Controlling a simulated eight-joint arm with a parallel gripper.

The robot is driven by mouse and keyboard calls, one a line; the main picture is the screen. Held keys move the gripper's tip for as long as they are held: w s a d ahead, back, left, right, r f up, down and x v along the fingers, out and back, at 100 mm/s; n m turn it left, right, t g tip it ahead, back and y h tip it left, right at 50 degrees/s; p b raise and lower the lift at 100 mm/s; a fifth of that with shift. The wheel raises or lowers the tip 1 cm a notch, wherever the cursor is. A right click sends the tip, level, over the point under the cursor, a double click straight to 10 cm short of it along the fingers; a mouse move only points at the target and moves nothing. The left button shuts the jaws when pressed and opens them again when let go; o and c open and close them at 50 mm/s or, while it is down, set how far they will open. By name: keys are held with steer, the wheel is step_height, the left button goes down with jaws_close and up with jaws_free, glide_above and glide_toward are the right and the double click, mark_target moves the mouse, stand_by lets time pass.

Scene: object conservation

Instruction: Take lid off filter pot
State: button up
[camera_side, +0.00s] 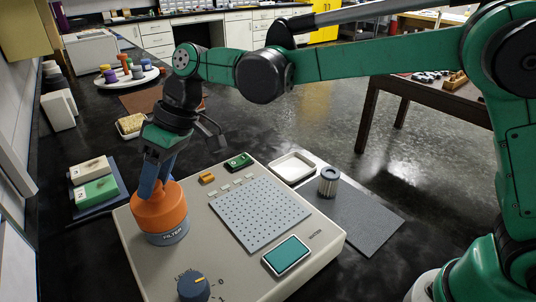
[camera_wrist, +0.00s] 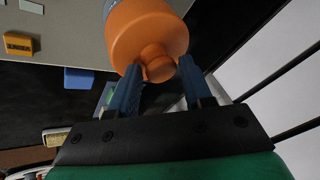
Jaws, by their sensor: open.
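The filter pot (camera_side: 168,235) is a grey-blue cylinder marked FILTER on the left part of the beige console. Its orange lid (camera_side: 160,208) sits on top of it. In the wrist view the orange lid (camera_wrist: 148,38) has a round knob (camera_wrist: 157,63) pointing toward my gripper. My gripper (camera_side: 155,182) is just above the lid in the side view. In the wrist view my gripper's two blue fingers (camera_wrist: 160,80) are apart, one on each side of the knob. I cannot tell whether they touch it. A strip of the grey-blue pot body (camera_wrist: 110,8) shows beyond the lid.
The console (camera_side: 135,262) also bears a perforated plate (camera_side: 258,212), a dark knob (camera_side: 193,287), a teal screen (camera_side: 287,255) and an orange block (camera_side: 207,178). A metal cylinder (camera_side: 328,181) and a white tray (camera_side: 293,167) stand right of it. Boxes (camera_side: 95,188) lie at left.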

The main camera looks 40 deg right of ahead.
jaws_close()
steer(key=shift+r, duration=0.1)
